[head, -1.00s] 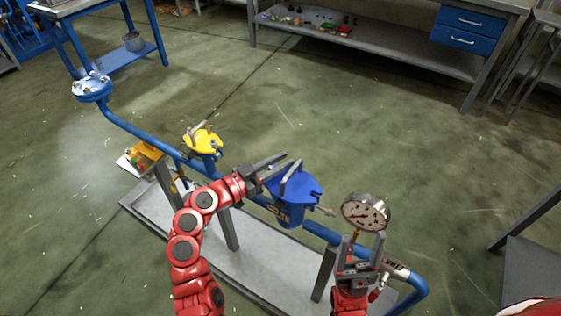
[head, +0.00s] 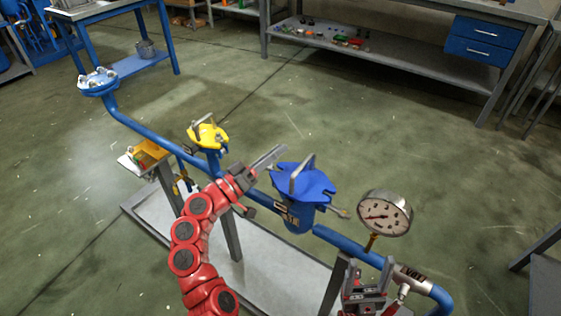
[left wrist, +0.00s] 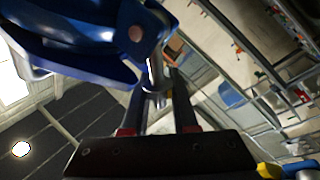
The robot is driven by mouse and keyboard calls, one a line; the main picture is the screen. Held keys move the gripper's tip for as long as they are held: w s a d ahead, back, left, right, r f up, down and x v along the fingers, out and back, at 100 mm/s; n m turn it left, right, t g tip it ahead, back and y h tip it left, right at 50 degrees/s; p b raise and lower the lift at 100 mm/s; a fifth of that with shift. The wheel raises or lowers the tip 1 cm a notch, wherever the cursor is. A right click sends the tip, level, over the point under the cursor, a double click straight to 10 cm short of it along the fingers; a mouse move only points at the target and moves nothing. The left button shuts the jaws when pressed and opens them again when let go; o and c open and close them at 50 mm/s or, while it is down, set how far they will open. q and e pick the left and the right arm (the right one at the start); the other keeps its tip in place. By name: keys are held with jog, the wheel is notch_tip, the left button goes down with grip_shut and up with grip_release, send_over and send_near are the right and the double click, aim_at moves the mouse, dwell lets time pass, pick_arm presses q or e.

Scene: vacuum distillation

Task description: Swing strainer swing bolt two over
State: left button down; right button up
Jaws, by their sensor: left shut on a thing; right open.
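The blue strainer (head: 297,216) stands in the pipe line with a flat blue lid (head: 308,186) and an upright handle on top. A swing bolt (head: 340,213) sticks out sideways at its right. My left gripper (head: 272,158) is at the far left side of the lid. In the left wrist view a shiny metal swing bolt (left wrist: 153,82) lies between its fingers, beside the blue strainer body (left wrist: 75,45); the fingers are shut on it. The bolt's held part is hidden in the head view. My right gripper (head: 366,282) is open and empty, below the gauge.
A round pressure gauge (head: 384,213) stands on the pipe right of the strainer. A grey drip tray (head: 262,270) lies below. Open floor is behind.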

pick_arm(q)
jog(key=shift+w+a+f+n+t+y+b, duration=0.35)
jog(key=shift+f+n+t+y+b, duration=0.45)
jog(key=shift+n, duration=1.5)
jog(key=shift+w+a+f+n+t+y+b, duration=0.35)
jog(key=shift+f+n+t, duration=0.5)
jog(key=shift+n, duration=1.45)
jog(key=shift+w+a+f+n+t+y+b, duration=0.1)
jog(key=shift+a+f+n+t+y+b, duration=0.75)
jog(key=shift+n, duration=1.45)
jog(key=shift+d+r+t+p, duration=0.15)
jog(key=shift+d+t+p, duration=0.15)
jog(key=shift+d+p, duration=0.1)
jog(key=c, duration=0.9)
grip_release()
jog(key=shift+r, duration=0.1)
jog(key=shift+a, duration=0.1)
jog(key=v, duration=1.7)
jog(key=shift+s, duration=0.2)
